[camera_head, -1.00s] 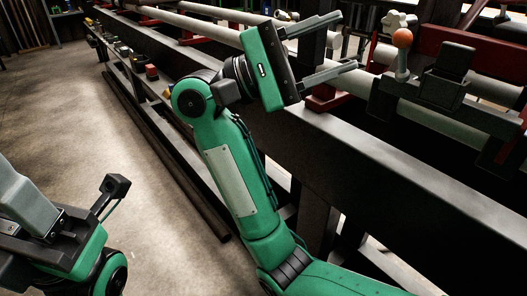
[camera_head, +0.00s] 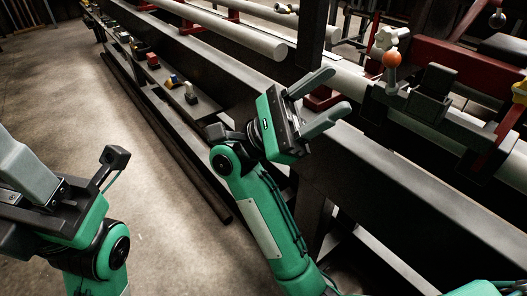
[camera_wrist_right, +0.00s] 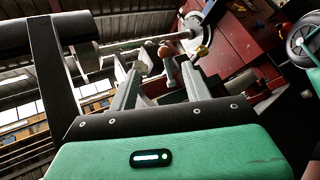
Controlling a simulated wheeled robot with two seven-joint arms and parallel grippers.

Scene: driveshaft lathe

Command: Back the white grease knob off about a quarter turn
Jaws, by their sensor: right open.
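The white grease knob (camera_head: 386,37) is a lobed, star-shaped handle. It stands in the upper right of the head view, just behind an orange ball (camera_head: 391,59) on a pale stem. My right gripper (camera_head: 340,90) is open and empty, to the left of the knob and lower in the picture, apart from it. In the right wrist view the orange ball (camera_wrist_right: 163,52) shows between the open fingers (camera_wrist_right: 160,80), beyond them; a pale shape beside it may be the knob. My left gripper (camera_head: 50,205) is at the lower left, far from the knob; its fingers are unclear.
A dark block-shaped bracket (camera_head: 433,92) stands right of the ball. Long pale bars (camera_head: 225,30) and a dark beam (camera_head: 400,190) run along the machine. Small coloured items stand on a lower ledge (camera_head: 215,105). Open concrete floor (camera_head: 130,120) lies to the left.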

